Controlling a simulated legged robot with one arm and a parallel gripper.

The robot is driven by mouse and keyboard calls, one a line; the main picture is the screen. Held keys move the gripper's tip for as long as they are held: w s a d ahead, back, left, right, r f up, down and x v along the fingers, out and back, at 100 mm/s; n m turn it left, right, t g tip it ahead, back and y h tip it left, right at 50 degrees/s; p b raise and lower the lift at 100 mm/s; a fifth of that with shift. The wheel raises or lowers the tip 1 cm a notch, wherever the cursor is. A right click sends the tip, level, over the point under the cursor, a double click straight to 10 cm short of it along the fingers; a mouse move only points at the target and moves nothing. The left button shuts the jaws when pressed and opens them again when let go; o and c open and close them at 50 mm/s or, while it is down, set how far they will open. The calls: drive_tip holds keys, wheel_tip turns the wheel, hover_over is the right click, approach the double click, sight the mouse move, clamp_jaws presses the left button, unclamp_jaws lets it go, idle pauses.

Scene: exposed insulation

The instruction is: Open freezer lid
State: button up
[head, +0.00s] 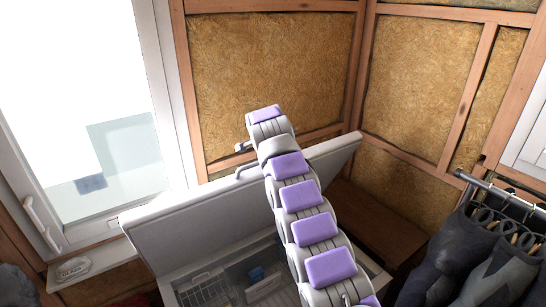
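The freezer lid (190,222) is a long light-grey panel. It stands raised and tilted back, and the chest freezer's inside shows below it. A wire basket (203,291) and a small blue item (257,274) are inside the freezer. My arm, with purple pads, reaches up across the middle of the lid and hides part of it. A small part of my gripper (241,147) shows near the lid's upper edge, beside a grey curved handle (243,169). The arm's end hides most of it, so I cannot tell whether its fingers touch the lid.
A window (90,110) is on the left, with a white sill item (72,270) below it. Walls with exposed insulation (270,65) stand behind the lid. A brown wooden bench (375,225) is to the right of the freezer. Dark clothes (495,262) hang from a rail at the right.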

drive_tip(key=shift+f, duration=0.25)
idle(0.5)
drive_tip(key=shift+s, duration=0.1)
drive_tip(key=shift+r, duration=0.3)
drive_tip(key=d+b+v, duration=0.1)
drive_tip(key=v, duration=1.5)
drive_tip(key=shift+a+r, duration=0.3)
drive_tip(key=shift+a, duration=0.15)
drive_tip(key=shift+b, duration=0.3)
drive_tip(key=shift+s, duration=0.1)
